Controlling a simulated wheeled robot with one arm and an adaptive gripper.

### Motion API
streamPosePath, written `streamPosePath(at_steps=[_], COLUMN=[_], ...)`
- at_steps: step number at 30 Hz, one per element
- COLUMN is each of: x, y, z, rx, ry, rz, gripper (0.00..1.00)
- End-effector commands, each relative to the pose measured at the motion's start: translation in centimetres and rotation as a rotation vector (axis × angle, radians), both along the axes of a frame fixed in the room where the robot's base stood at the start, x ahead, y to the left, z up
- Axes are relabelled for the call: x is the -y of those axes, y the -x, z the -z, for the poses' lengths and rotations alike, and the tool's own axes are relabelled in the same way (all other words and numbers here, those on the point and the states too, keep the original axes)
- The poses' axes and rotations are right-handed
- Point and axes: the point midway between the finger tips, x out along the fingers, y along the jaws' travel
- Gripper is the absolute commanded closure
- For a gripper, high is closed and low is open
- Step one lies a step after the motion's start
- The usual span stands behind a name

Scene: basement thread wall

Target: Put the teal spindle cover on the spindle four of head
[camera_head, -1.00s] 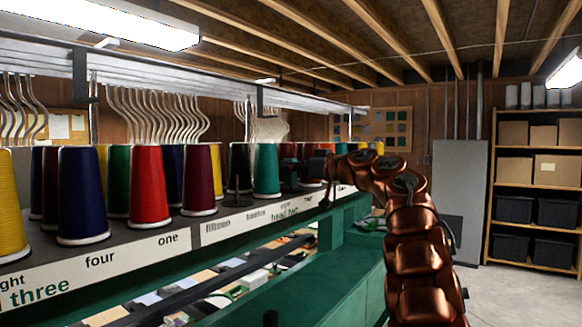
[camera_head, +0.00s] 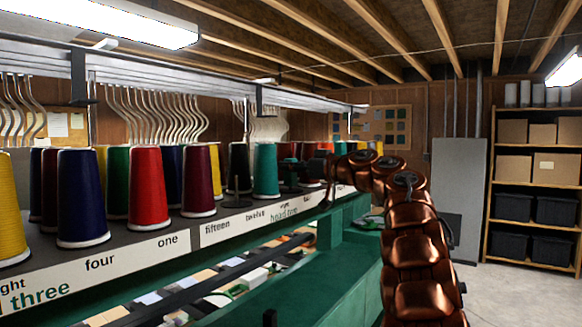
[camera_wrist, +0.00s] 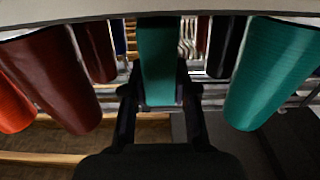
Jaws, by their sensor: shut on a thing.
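My gripper (camera_wrist: 160,95) is shut on a teal spindle cover (camera_wrist: 158,55), which stands between the two black fingers in the wrist view. Another teal cone (camera_head: 265,170) stands on the shelf left of my gripper; a teal cone (camera_wrist: 275,75) also shows right of the fingers in the wrist view, which looks upside down. The spindle labelled four of the target head cannot be picked out.
A bare spindle with a black base (camera_head: 237,192) stands on the shelf. Red (camera_head: 149,188), navy (camera_head: 81,198) and maroon (camera_head: 198,182) cones crowd the near shelf. A white label strip (camera_head: 130,252) runs along its front. A rail (camera_head: 290,95) hangs above.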

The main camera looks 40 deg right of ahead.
Motion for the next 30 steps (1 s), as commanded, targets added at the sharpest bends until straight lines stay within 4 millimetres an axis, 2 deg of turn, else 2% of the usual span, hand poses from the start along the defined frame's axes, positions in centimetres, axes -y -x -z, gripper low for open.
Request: streamPosePath(at_steps=[14, 15, 23, 30], x=[-0.02, -0.01, -0.02, -0.02], y=[-0.01, -0.02, -0.01, -0.01], z=[0.59, 0.59, 0.58, 0.58], rx=[0.000, 0.000, 0.000, 0.000], ry=[-0.001, -0.001, 0.000, 0.000], rz=[0.000, 0.000, 0.000, 0.000], gripper=[0.89, 0.70, 0.43, 0.43])
